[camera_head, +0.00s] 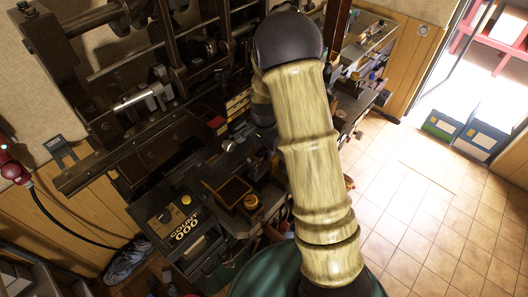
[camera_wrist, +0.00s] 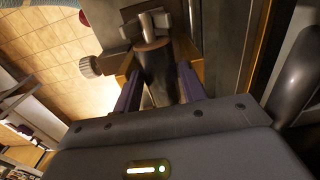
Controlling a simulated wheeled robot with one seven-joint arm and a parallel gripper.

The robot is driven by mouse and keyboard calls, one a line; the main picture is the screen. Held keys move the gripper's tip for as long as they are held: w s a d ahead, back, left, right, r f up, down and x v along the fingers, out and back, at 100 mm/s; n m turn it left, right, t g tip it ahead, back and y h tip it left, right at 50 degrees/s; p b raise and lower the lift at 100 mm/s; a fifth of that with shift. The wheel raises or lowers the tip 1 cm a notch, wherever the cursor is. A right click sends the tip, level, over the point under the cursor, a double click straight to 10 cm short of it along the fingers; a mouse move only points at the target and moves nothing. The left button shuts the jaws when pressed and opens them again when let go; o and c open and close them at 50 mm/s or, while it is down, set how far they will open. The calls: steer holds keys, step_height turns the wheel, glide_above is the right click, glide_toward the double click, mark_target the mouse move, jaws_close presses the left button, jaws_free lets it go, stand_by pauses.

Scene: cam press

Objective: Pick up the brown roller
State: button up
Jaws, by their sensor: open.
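In the wrist view, my gripper (camera_wrist: 157,60) reaches away from the camera with its two fingers apart. A dark brown cylinder (camera_wrist: 157,76), which looks like the brown roller, lies between the fingers. Its far end shows a lighter copper-brown face. The fingers stand on either side of it; I cannot tell whether either one touches it. A grey metal bracket or clamp (camera_wrist: 146,23) sits just beyond its far end. In the head view my arm covers the gripper, and I cannot make out the roller there.
A ridged knob (camera_wrist: 90,67) sits left of the fingers. A dark post or rail runs close on the right. In the head view, a dark machine (camera_head: 150,130) fills the left, with a counter box (camera_head: 175,222) and a small open wooden box (camera_head: 232,190). Tiled floor (camera_head: 430,215) is clear at right.

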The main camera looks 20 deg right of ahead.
mark_target(264, 150)
stand_by(0.3)
steer(key=c, duration=0.8)
steer(key=shift+r, duration=0.15)
step_height(264, 150, up, 10)
steer(key=b, duration=0.3)
steer(key=shift+b, duration=0.3)
steer(key=shift+w, duration=0.1)
